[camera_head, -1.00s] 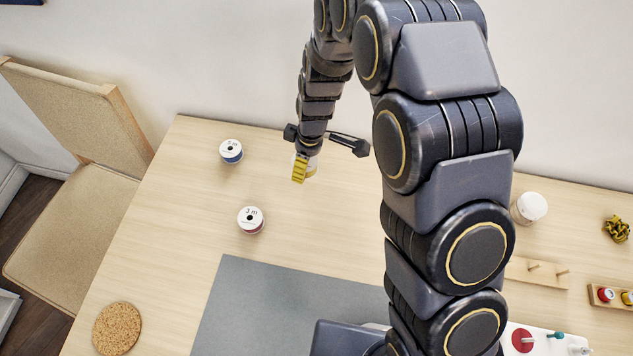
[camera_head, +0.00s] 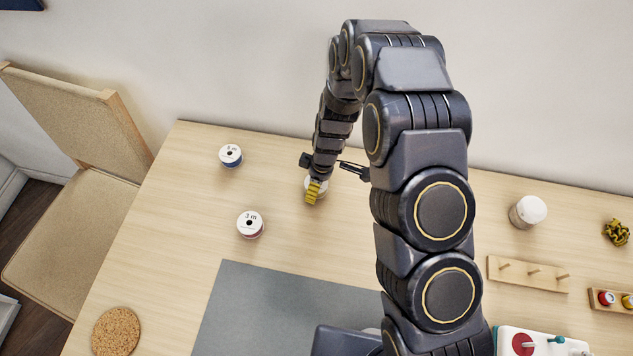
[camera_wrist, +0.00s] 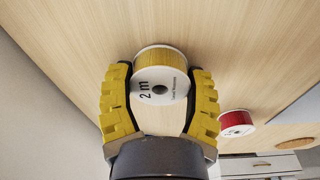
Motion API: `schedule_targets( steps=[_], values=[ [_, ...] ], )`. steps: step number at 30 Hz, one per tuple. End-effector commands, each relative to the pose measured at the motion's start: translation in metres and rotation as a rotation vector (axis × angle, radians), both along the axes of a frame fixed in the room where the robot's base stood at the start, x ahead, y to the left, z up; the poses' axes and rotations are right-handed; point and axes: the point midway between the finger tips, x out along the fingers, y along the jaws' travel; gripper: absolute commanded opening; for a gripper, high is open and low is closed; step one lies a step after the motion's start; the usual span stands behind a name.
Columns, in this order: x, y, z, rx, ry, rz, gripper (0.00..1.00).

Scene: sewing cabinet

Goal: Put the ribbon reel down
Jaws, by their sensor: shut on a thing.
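My gripper (camera_head: 313,193) is over the back part of the wooden table, right of the two reels there. In the wrist view my gripper (camera_wrist: 160,92) has its yellow fingers shut on a ribbon reel (camera_wrist: 160,83) with white ends, yellow ribbon and a "2 m" label. In the head view this reel (camera_head: 322,184) is mostly hidden behind the fingers. I cannot tell whether it touches the table. A reel with blue ribbon (camera_head: 231,156) stands at the back left. A "3 m" reel with red ribbon (camera_head: 250,224) stands nearer; it also shows in the wrist view (camera_wrist: 236,124).
The wooden table (camera_head: 190,245) is clear around the reels. A grey mat (camera_head: 270,310) and a cork disc (camera_head: 116,330) lie nearer. At right are a white-lidded jar (camera_head: 528,211), a peg rack (camera_head: 527,273) and a thread-spool rack (camera_head: 612,300). A chair (camera_head: 75,220) stands left.

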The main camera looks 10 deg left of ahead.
Motion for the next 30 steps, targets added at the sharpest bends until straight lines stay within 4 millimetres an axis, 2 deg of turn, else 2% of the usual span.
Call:
schedule_targets(
  steps=[4,5,6,7,16,20,23,30],
  values=[
    [0.0,0.0,-0.003,0.0,0.001,-0.001,0.28],
    [0.0,0.0,-0.003,0.0,0.001,-0.001,0.61],
    [0.0,0.0,-0.003,0.0,0.0,-0.001,0.78],
    [0.0,0.0,-0.003,0.0,0.0,-0.001,0.86],
    [0.0,0.0,-0.002,0.0,0.0,-0.001,0.86],
    [0.0,0.0,0.004,0.001,-0.001,-0.001,0.86],
    [0.001,-0.002,0.016,0.002,-0.002,-0.002,0.86],
    [0.0,-0.008,0.063,0.001,-0.004,-0.002,0.86]
  ],
)
